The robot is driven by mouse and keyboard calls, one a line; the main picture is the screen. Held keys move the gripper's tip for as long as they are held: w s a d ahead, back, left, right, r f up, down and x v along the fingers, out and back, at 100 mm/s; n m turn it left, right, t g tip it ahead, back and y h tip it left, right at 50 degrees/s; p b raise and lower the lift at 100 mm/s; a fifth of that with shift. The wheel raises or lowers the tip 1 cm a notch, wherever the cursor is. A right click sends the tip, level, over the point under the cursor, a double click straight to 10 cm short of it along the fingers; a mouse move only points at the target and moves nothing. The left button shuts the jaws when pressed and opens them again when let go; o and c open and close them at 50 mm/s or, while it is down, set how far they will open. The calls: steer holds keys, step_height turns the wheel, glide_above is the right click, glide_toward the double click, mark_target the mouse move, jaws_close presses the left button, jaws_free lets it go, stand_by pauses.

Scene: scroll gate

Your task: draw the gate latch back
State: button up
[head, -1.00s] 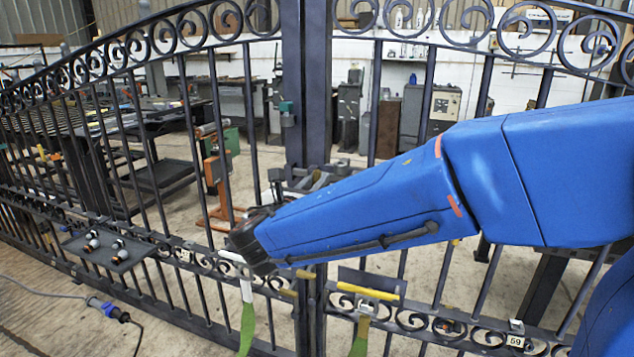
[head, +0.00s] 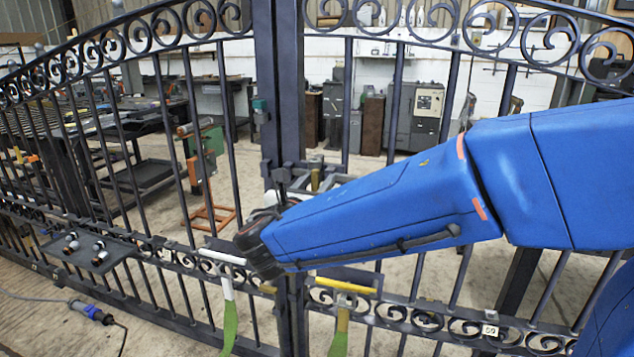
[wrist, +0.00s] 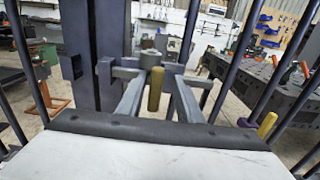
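The dark metal gate (head: 277,100) stands in front of me, with a thick post where its leaves meet. A grey latch assembly (wrist: 130,69) sits at that post, with an upright brass pin (wrist: 155,88) on it; the pin also shows small in the head view (head: 315,180). My gripper (wrist: 157,82) reaches to the latch from the near side. Its two grey fingers lie either side of the pin, with gaps visible beside it, so it looks open around the pin. Whether a finger touches it is unclear. My blue arm hides part of the gate's right leaf.
A cable with a blue connector (head: 90,311) lies on the floor at left.

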steer(key=v, duration=1.7)
steer(key=shift+s, duration=0.2)
steer(key=shift+a, duration=0.1)
steer(key=d+f+m+g+h, duration=0.1)
steer(key=d+f+m+g, duration=0.25)
steer(key=d, duration=0.45)
steer(key=d+f+m+g, duration=0.2)
steer(key=d+m+g, duration=0.15)
steer(key=d, duration=0.35)
steer(key=d+f+m+g+h, duration=0.1)
steer(key=d+f+m+g, duration=0.2)
steer(key=d, duration=0.5)
steer(key=s+d+f+m+g+y, duration=0.1)
steer(key=s+d+f+m+y, duration=0.3)
steer(key=m, duration=0.7)
steer(key=s+d+f+m+g+y, duration=0.1)
steer(key=s+d+f+m+y, duration=0.3)
steer(key=s+m, duration=0.5)
steer(key=shift+d+f+m, duration=0.45)
steer(key=shift+d+m, duration=0.15)
steer(key=shift+m, duration=0.4)
